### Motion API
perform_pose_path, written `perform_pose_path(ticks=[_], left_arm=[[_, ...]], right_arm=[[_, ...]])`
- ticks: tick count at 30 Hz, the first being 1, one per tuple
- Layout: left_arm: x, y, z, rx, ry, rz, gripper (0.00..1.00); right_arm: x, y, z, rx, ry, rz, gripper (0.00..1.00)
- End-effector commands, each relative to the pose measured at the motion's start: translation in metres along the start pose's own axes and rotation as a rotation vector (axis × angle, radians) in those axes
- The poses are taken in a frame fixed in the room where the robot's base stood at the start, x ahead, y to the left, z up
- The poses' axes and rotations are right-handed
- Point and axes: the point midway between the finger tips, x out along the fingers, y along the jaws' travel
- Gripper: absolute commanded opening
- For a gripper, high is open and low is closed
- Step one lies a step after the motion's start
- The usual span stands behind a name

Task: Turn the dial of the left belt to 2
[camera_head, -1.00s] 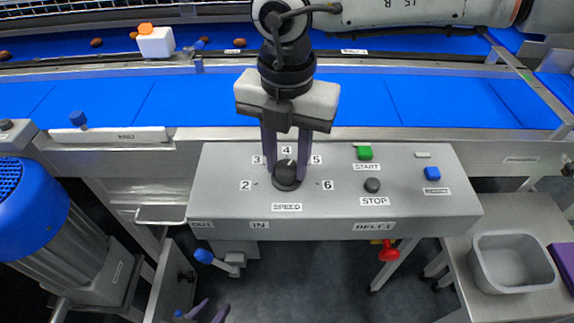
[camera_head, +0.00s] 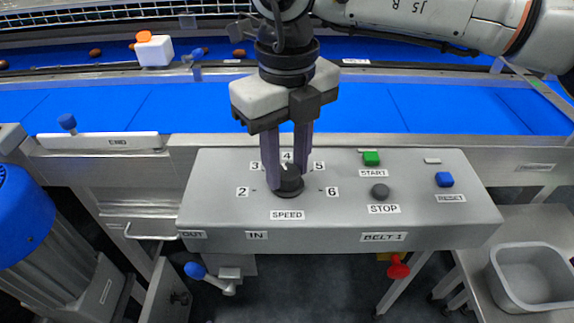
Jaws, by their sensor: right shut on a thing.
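The black speed dial (camera_head: 289,185) stands on a grey control panel (camera_head: 225,215) labelled BELT 1. Number plates 2 (camera_head: 242,192), 3 (camera_head: 255,167), 4 (camera_head: 287,157), 5 (camera_head: 319,167) and 6 (camera_head: 332,191) ring it. My right gripper (camera_head: 288,180) comes down from above, its dark fingers shut on the dial's knob. My left gripper is out of view.
The panel also has a green START button (camera_head: 371,158), a dark STOP button (camera_head: 380,191) and a blue RESET button (camera_head: 445,180). Blue-handled (camera_head: 195,270) and red-handled (camera_head: 398,268) levers hang below. A blue belt (camera_head: 410,105) runs behind. A grey bin (camera_head: 535,278) stands lower right.

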Motion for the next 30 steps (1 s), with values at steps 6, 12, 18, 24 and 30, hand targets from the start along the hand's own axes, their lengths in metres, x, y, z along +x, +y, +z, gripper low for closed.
perform_pose_path(ticks=[6, 12, 18, 24, 30], left_arm=[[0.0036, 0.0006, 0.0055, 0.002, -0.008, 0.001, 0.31], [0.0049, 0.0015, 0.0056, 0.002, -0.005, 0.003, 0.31], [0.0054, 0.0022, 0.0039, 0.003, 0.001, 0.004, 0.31], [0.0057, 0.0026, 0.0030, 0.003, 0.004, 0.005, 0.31], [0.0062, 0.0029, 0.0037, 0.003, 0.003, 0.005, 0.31]], right_arm=[[0.0004, 0.0002, -0.0003, -0.204, 0.001, 0.002, 0.08], [0.0000, 0.0002, -0.0004, -0.394, 0.001, 0.002, 0.08], [-0.0004, 0.0001, -0.0002, -0.584, 0.000, 0.001, 0.08], [-0.0006, 0.0000, -0.0004, -0.774, 0.001, 0.001, 0.08], [-0.0010, -0.0002, -0.0003, -0.958, 0.000, 0.000, 0.08]])
